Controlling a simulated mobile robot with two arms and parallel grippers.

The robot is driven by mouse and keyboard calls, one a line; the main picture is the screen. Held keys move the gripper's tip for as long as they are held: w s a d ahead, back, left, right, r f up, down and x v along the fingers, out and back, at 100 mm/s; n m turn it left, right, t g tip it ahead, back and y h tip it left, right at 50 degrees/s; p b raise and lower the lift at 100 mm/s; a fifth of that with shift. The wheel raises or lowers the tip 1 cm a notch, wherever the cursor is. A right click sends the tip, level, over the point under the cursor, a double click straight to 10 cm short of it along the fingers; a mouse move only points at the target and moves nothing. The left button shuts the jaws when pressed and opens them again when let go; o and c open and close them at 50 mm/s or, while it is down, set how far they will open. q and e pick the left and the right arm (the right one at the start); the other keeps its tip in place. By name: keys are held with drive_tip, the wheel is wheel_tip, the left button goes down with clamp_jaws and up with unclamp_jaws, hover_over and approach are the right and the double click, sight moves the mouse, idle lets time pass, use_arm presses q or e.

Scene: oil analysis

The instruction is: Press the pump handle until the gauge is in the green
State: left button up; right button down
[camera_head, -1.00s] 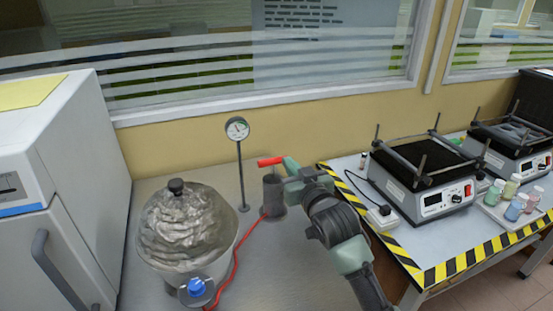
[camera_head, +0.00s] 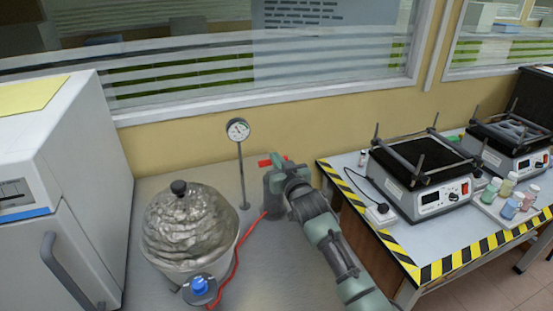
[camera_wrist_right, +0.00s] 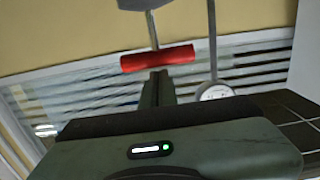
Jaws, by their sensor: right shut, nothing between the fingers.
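The pump's red handle (camera_head: 264,163) sits above the grey pump cylinder (camera_head: 271,202) on the bench. My right arm partly covers both. In the right wrist view the red bar (camera_wrist_right: 157,58) lies across a thin rod, right at my fingertips; I cannot tell if they touch. My right gripper (camera_head: 279,160) is shut and empty at the handle, and its fingers show in the wrist view (camera_wrist_right: 157,84). The round white gauge (camera_head: 238,129) stands on a thin post left of the pump. Its needle is too small to read surely. My left gripper is not visible.
A metal vessel (camera_head: 190,228) with a black knob and blue valve (camera_head: 200,287) stands left of the pump, joined by a red hose (camera_head: 238,250). A white cabinet (camera_head: 85,200) is at left. A striped-edge table (camera_head: 395,245) with shaker devices stands at right.

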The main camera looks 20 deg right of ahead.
drive_tip(key=shift+f, duration=0.15)
wheel_tip(320, 180, down, 4)
drive_tip(key=shift+r+b, duration=0.2)
drive_tip(key=shift+b, duration=1)
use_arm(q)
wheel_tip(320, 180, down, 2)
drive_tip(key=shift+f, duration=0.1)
use_arm(e)
drive_tip(key=shift+f, duration=0.15)
wheel_tip(320, 180, up, 4)
drive_tip(key=p, duration=0.3)
drive_tip(key=shift+s+p, duration=0.15)
drive_tip(key=shift+p, duration=0.2)
use_arm(q)
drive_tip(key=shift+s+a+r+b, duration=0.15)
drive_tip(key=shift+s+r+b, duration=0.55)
drive_tip(key=shift+b, duration=0.35)
use_arm(e)
drive_tip(key=s+r, duration=0.1)
drive_tip(key=s, duration=0.9)
drive_tip(key=shift+s+d+r, duration=0.15)
drive_tip(key=shift+s+r, duration=0.05)
drive_tip(key=shift+s, duration=0.05)
